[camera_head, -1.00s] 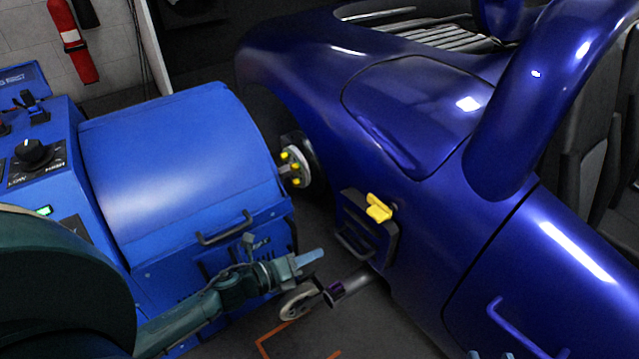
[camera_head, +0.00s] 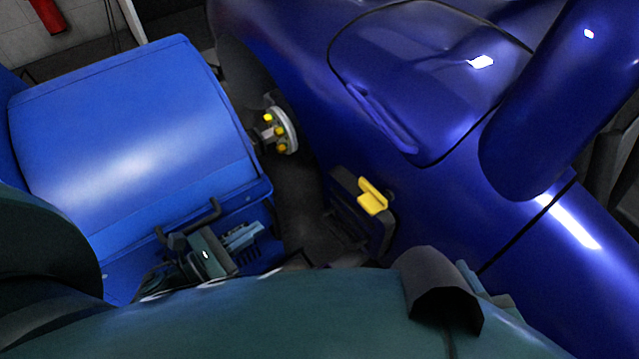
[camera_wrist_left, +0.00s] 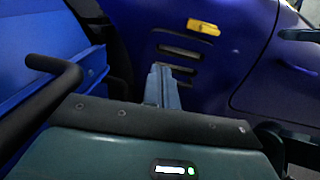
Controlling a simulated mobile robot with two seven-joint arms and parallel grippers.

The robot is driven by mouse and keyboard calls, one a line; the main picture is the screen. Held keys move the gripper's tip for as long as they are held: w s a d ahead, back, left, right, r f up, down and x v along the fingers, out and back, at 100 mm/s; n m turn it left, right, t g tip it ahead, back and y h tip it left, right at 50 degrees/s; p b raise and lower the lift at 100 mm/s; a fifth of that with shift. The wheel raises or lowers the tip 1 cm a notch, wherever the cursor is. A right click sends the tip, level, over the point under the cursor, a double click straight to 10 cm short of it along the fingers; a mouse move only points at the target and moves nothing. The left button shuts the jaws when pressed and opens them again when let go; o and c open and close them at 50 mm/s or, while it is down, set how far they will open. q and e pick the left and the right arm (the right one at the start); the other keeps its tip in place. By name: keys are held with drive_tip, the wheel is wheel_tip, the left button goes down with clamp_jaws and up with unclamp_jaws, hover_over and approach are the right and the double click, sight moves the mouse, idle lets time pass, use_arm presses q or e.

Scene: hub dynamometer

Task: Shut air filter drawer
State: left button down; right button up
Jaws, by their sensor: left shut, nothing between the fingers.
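The blue machine (camera_head: 130,125) stands at the left. A black bar handle (camera_head: 190,225) is on its front, which I take to be the drawer's. How far the drawer stands out I cannot tell, as my arm hides the lower front. The handle is large at the left of the left wrist view (camera_wrist_left: 40,105). My left gripper (camera_head: 245,235) is shut and empty, just right of the handle, not around it. Its pale fingers show in the left wrist view (camera_wrist_left: 162,85). Pale parts (camera_head: 480,280), possibly my right gripper, show at lower right, mostly hidden.
A dark blue car (camera_head: 420,90) fills the right, with a hub with yellow nuts (camera_head: 277,130) close by the machine. A black slotted bracket with a yellow block (camera_head: 371,196) is on the car's side. A narrow floor gap (camera_head: 300,205) lies between machine and car.

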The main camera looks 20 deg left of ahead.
sight(332, 181)
use_arm(q)
drive_tip(key=x, duration=1.8)
drive_tip(key=shift+a, duration=0.1)
use_arm(e)
drive_tip(key=shift+w+r, duration=0.1)
drive_tip(key=shift+w, duration=0.3)
use_arm(q)
drive_tip(key=shift+w+d+f+b, duration=0.1)
drive_tip(key=shift+w+d+b, duration=0.2)
drive_tip(key=shift+b, duration=0.2)
drive_tip(key=b+x, duration=0.1)
drive_tip(key=x, duration=0.2)
drive_tip(key=shift+s+f, duration=0.1)
drive_tip(key=shift+w+d, duration=0.2)
drive_tip(key=shift+w, duration=0.05)
drive_tip(key=shift+r, duration=0.3)
use_arm(e)
drive_tip(key=shift+w+a+n+t, duration=0.15)
drive_tip(key=shift+a+n+t, duration=0.15)
drive_tip(key=shift+t, duration=0.5)
use_arm(q)
drive_tip(key=shift+d, duration=0.1)
drive_tip(key=shift+f, duration=0.1)
use_arm(e)
drive_tip(key=shift+d, duration=0.1)
